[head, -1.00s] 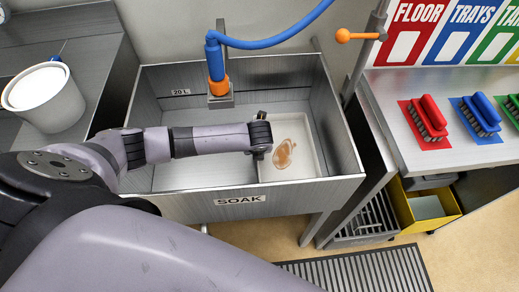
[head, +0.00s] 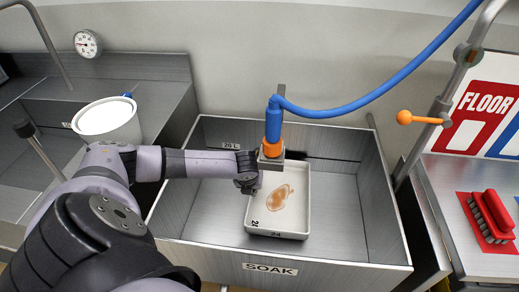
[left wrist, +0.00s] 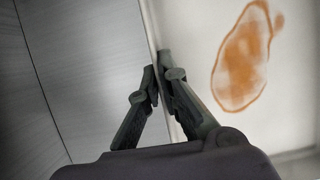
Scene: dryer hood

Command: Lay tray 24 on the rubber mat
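Tray 24 (head: 290,222) is a shallow white tray with a brown stain inside and "24" on its front side. In the head view it is inside the metal soak sink and seems raised off the sink floor, roughly level. My left gripper (head: 249,188) is at the tray's left rim. In the left wrist view its fingertips (left wrist: 158,84) are closed together on the rim of the tray (left wrist: 190,40). My right gripper is not in view. I cannot make out the rubber mat in the current frames.
The soak sink (head: 205,228) has high walls around the tray. A blue hose with an orange-collared nozzle (head: 273,125) hangs over the tray's back edge. A white bucket (head: 108,122) stands left on the counter. A red brush (head: 490,215) lies on the right bench.

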